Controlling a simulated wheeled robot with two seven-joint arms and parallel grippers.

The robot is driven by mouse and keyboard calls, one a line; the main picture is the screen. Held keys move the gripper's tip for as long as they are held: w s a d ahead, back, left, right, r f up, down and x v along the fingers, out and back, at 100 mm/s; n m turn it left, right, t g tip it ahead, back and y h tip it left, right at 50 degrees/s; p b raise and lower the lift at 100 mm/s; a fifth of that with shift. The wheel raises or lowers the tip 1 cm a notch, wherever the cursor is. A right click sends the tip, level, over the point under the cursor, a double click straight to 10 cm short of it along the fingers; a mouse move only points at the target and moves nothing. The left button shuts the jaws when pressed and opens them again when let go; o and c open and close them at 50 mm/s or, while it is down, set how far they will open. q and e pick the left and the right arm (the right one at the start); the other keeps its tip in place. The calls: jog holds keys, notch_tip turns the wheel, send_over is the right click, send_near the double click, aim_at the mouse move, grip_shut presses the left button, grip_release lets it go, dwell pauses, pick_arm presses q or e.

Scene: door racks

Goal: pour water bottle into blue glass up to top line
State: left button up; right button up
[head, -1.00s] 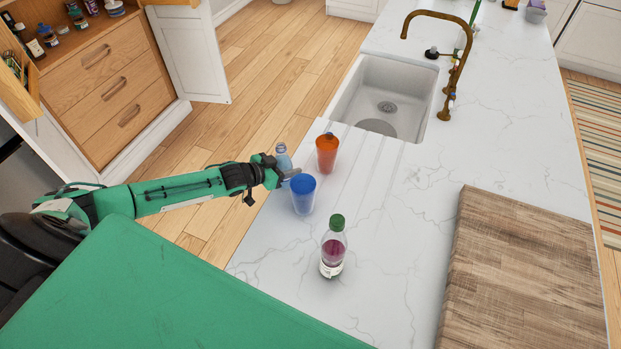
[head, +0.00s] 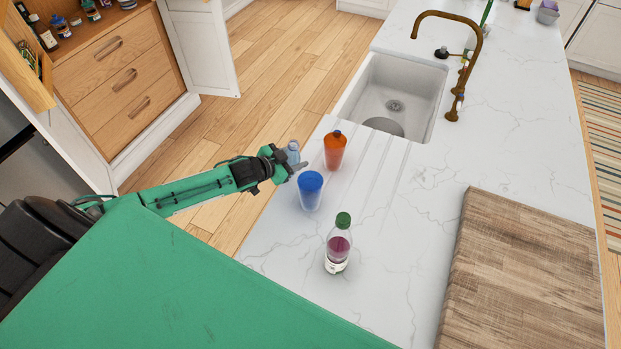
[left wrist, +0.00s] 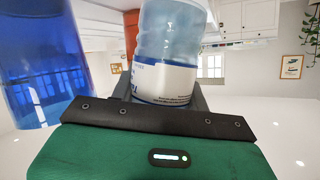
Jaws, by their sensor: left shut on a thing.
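The clear water bottle with a white and blue label (left wrist: 165,75) is in my left gripper, which is shut on it. In the head view only part of the bottle (head: 292,152) shows behind my left gripper (head: 290,164), at the counter's left edge. The blue glass (head: 310,191) stands upright on the counter just right of and nearer than the gripper. It also shows large at the left of the left wrist view (left wrist: 38,70), apart from the bottle. The glass's top line and its water level cannot be made out. My right gripper is not in view.
An orange-red cup (head: 335,150) stands behind the blue glass. A bottle with a green cap and dark red liquid (head: 338,245) stands in front. A wooden board (head: 525,270) lies at right. A sink (head: 392,95) and brass tap (head: 462,75) are behind.

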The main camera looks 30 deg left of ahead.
aim_at(296, 152)
pick_arm(q)
jog(key=shift+r+m, duration=0.3)
jog(key=shift+r, duration=0.1)
jog(key=shift+s+d+r+m+t+y, duration=0.1)
jog(key=shift+r+m+t+y, duration=0.2)
jog(key=shift+r+m, duration=0.1)
jog(key=shift+d+r+m+t+y+b, duration=0.25)
jog(key=shift+r+m+y+b, duration=0.25)
jog(key=shift+r+m+b, duration=0.35)
jog(key=shift+a+r+m+t+b, duration=0.25)
jog(key=shift+r+t+b, duration=0.1)
jog(key=shift+b, duration=0.2)
jog(key=shift+r, duration=0.15)
jog(key=shift+r, duration=0.1)
jog(key=shift+r+m, duration=0.1)
jog(key=shift+m, duration=0.2)
